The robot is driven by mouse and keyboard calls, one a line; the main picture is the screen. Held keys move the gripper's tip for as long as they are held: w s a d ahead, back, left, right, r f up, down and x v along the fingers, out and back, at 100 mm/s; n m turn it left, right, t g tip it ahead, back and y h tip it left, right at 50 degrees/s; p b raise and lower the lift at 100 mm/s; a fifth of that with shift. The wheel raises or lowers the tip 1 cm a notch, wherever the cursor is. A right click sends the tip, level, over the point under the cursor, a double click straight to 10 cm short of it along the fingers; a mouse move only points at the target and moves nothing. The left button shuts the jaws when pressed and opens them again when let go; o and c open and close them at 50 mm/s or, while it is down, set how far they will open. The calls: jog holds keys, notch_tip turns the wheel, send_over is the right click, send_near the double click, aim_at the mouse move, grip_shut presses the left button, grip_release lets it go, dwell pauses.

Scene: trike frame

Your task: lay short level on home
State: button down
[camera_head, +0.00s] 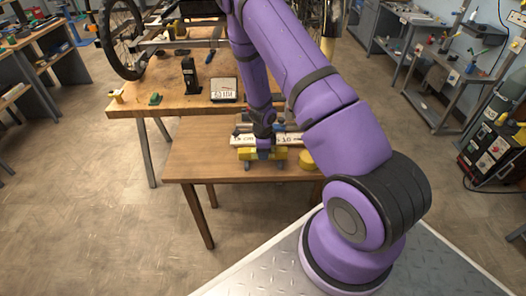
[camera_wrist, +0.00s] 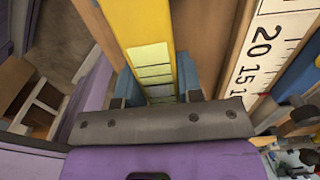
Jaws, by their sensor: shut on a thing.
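A yellow level (camera_wrist: 140,22) with a pale greenish-yellow panel runs away from my gripper (camera_wrist: 157,88) in the wrist view. The blue fingers stand on either side of it, and my gripper is shut on it. In the head view, my gripper (camera_head: 263,155) is low over the small brown table, and the yellow level (camera_head: 279,155) shows at the fingers. I cannot tell whether the level touches what is beneath it. I cannot make out a place marked as home; the arm and gripper hide part of the table.
A pale ruler (camera_head: 292,139) with black numbers lies just behind the level; it also shows in the wrist view (camera_wrist: 262,50). The small table (camera_head: 200,165) is bare at left. A workbench (camera_head: 140,107) stands behind.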

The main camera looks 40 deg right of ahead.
jog(key=shift+f, duration=0.3)
jog(key=c, duration=0.7)
grip_release()
notch_tip(320, 180, up, 11)
jog(key=shift+f, duration=0.1)
jog(key=s+a+r+n+t+y, duration=0.1)
jog(key=s+a+r+n, duration=0.2)
jog(key=r, duration=0.6)
jog(key=a+r+n+t+y, duration=0.1)
jog(key=a+r+n, duration=0.3)
jog(key=r, duration=0.4)
jog(key=s+a+r+n+y, duration=0.1)
jog(key=s+a+r+n, duration=0.2)
jog(key=r, duration=0.6)
jog(key=s+a+r+n+t+h, duration=0.1)
jog(key=s+r+n, duration=0.4)
jog(key=s, duration=0.1)
jog(key=s+a+r+n+t+h, duration=0.1)
jog(key=s+r+n, duration=0.4)
jog(key=s, duration=0.2)
jog(key=s+a+r+n+t+h, duration=0.1)
jog(key=s+r+n, duration=0.3)
jog(key=s, duration=0.3)
jog(key=shift+s+r+n, duration=0.25)
jog(key=shift+r+n, duration=0.15)
jog(key=shift+r, duration=0.35)
